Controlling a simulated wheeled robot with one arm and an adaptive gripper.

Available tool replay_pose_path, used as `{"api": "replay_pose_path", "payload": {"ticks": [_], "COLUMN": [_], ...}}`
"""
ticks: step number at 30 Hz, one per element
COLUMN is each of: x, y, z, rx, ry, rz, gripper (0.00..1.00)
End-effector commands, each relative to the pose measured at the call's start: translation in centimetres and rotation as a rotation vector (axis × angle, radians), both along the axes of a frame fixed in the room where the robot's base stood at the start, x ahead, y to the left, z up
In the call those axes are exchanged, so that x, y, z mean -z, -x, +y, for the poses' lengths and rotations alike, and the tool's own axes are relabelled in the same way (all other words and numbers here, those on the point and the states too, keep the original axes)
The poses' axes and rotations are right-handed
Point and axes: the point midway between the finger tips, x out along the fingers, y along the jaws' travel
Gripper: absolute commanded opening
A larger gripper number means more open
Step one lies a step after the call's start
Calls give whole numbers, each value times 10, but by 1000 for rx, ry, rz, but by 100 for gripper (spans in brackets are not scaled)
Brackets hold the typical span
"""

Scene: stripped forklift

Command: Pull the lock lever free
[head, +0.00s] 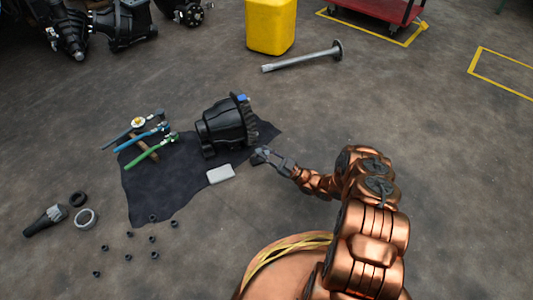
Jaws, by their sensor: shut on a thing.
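My gripper (260,155) is at the end of my copper arm, low by the right edge of the dark cloth (150,188). It is just below and right of a black gear housing (222,128) with a toothed ring and a small blue part (242,98) on top. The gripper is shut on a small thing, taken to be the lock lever. The fingers hide it, and it is too small to make out its shape or whether it still touches the housing.
A light grey block (221,174) lies left of my gripper. Green and blue-handled tools (151,151) lie on the cloth. Several small dark parts (152,239) and a pale ring (85,218) lie on the floor. A long shaft (302,57) and yellow bin (270,27) are behind.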

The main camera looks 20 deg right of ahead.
Motion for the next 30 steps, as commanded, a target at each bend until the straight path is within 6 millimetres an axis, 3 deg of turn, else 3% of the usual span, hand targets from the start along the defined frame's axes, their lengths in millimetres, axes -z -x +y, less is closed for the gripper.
{"api": "replay_pose_path", "payload": {"ticks": [1,2,9,30], "x": [3,3,2,5], "y": [2,3,2,5], "z": [-1,-1,0,-3], "rx": [1,0,-1,-3], "ry": [0,0,-1,0], "rz": [6,7,5,7], "gripper": [0,24,48,48]}}
